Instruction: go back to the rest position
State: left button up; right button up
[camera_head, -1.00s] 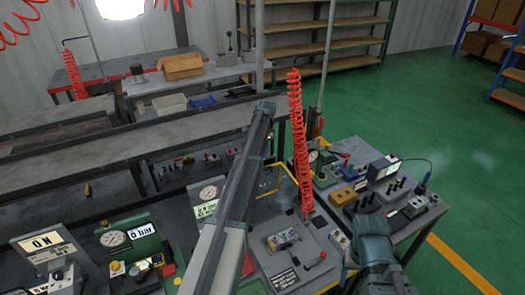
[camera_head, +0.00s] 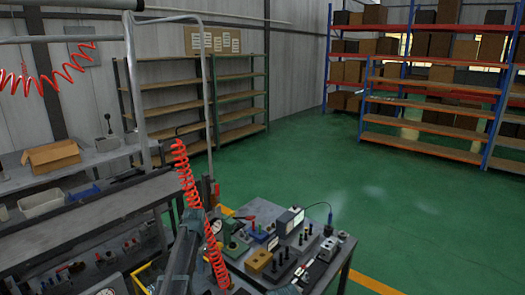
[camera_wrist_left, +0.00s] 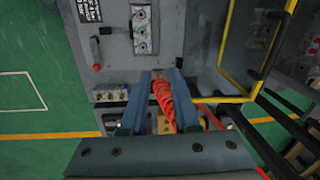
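My left gripper (camera_wrist_left: 157,76) shows in the left wrist view with its two fingers apart. The red coiled hose (camera_wrist_left: 163,98) appears between the fingers in that picture, with gaps at its sides; I cannot tell its exact distance from them. My left arm rises at the bottom of the head view, left of the same hose (camera_head: 191,190). Beyond the fingertips in the wrist view is a grey panel with a valve block (camera_wrist_left: 142,30) and a red-tipped lever (camera_wrist_left: 95,50). My right gripper is not in view.
A bench carries a yellow block (camera_head: 258,261), black pegs and a small display box (camera_head: 290,220). A yellow frame (camera_wrist_left: 238,98) stands right of my left gripper. Shelves (camera_head: 430,95) stand at the back. The green floor (camera_head: 420,215) is open on the right.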

pick_arm(q)
jog(key=s+d+f+n+b, duration=0.1)
jog(key=s+d+f+b, duration=0.4)
jog(key=s, duration=0.5)
jog(key=s+d+f+b, duration=0.4)
jog(key=s+d+f, duration=0.2)
jog(key=s, duration=0.5)
jog(key=s+d+f+n+b, duration=0.1)
jog(key=s+d+f+b, duration=0.4)
jog(key=s+d, duration=0.3)
jog(key=shift+s+f+n+g+b, duration=0.35)
jog(key=shift+s+f+g, duration=0.1)
jog(key=shift+s, duration=0.75)
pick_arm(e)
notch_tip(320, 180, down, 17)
pick_arm(q)
jog(key=shift+d, duration=0.1)
